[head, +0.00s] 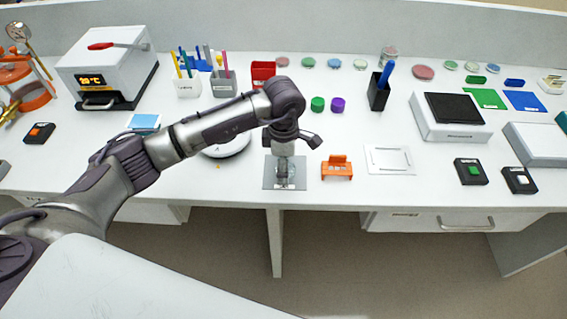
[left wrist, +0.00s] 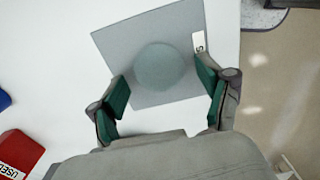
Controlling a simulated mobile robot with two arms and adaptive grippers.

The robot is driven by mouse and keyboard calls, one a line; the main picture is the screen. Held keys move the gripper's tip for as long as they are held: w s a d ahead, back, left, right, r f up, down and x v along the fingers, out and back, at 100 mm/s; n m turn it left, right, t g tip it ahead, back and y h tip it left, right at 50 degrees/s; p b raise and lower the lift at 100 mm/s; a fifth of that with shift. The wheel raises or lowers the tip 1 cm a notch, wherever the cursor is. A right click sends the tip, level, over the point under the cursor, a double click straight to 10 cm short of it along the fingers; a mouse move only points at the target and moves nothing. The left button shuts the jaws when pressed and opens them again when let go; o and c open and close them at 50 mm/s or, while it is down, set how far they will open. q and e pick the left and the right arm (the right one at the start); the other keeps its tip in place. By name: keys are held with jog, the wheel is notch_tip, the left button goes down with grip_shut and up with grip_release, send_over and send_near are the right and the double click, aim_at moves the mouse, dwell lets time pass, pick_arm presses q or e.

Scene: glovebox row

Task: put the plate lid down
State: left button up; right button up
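A grey square mat (head: 270,184) lies near the bench's front edge; it also shows in the left wrist view (left wrist: 125,45), with a small white label at one edge. A round, pale, see-through disc (left wrist: 165,67) is over the mat; I cannot tell whether it is the plate lid alone or a lidded plate. My left gripper (head: 286,174) points down over the mat. In the left wrist view its green-padded fingers (left wrist: 163,85) are spread, one on each side of the disc, with small gaps showing. My right gripper is not in view.
An orange rack (head: 337,170) and a white frame (head: 390,160) stand right of the mat. A round white device (head: 230,144) is partly behind my arm. Pen holders, purple and green caps (head: 318,104) and several small dishes (head: 423,72) stand farther back. Bare bench lies between them.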

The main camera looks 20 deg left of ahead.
pick_arm(q)
jog(key=shift+r, duration=0.45)
notch_tip(320, 180, up, 12)
jog(key=b, duration=0.3)
jog(key=shift+f, duration=0.25)
